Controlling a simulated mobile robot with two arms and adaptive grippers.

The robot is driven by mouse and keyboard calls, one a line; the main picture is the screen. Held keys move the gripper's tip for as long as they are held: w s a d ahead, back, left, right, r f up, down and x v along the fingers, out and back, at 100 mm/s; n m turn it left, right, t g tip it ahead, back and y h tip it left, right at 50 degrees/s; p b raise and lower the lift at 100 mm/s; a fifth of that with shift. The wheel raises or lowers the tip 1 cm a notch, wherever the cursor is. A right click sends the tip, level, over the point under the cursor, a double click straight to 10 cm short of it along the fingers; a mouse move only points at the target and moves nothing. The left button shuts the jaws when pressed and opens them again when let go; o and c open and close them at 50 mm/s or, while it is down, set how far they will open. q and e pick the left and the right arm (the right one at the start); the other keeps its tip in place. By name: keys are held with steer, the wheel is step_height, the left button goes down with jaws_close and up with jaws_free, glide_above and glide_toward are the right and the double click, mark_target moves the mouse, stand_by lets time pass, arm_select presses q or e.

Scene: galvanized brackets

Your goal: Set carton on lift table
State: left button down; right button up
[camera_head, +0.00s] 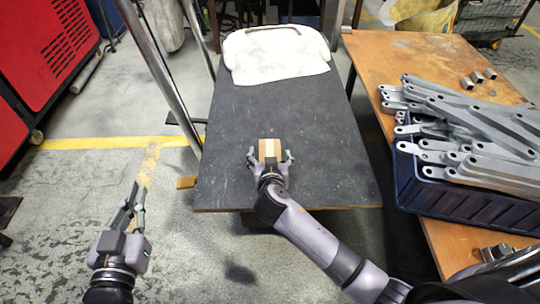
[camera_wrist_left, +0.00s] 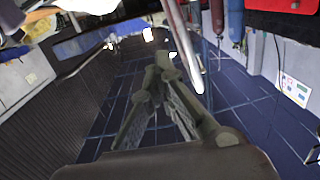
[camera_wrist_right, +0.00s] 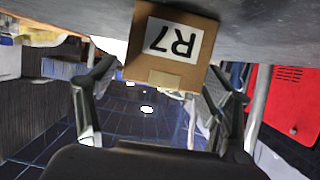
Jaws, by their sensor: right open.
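The carton (camera_head: 268,146) is a small brown box with a pale strip on top, on the dark top of the lift table (camera_head: 290,110), near its front edge. In the right wrist view the carton (camera_wrist_right: 172,78) shows a white label reading R7, upside down, and seems to rest on the table top. My right gripper (camera_head: 269,158) is open, its fingers on either side of the carton; the right wrist view (camera_wrist_right: 158,85) shows gaps between fingers and box. My left gripper (camera_head: 137,190) is shut and empty above the floor, left of the table; its fingertips meet in the left wrist view (camera_wrist_left: 158,65).
A white cloth (camera_head: 275,52) lies at the table's far end. To the right, a wooden bench (camera_head: 385,60) carries a blue crate (camera_head: 465,205) heaped with grey brackets (camera_head: 470,115). A red cabinet (camera_head: 45,50) stands at far left. The table's middle is clear.

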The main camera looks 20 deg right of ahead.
steer(key=shift+r, duration=0.15)
arm_select(q)
steer(key=s+a+f+g+y+p, duration=0.2)
steer(key=s+f+g, duration=0.4)
steer(key=f, duration=0.5)
steer(key=shift+s+a+g+p, duration=0.2)
steer(key=shift+a+g+p, duration=0.2)
steer(key=shift+a+g, duration=0.35)
arm_select(e)
steer(key=s+r+n+g+y, duration=0.1)
steer(key=s+r+n+y, duration=0.1)
steer(key=s, duration=0.9)
steer(key=s+r+n+g+y, duration=0.2)
steer(key=s+r+n+y, duration=0.1)
steer(key=s, duration=0.7)
steer(key=shift+s+n, duration=0.3)
steer(key=shift+s, duration=0.05)
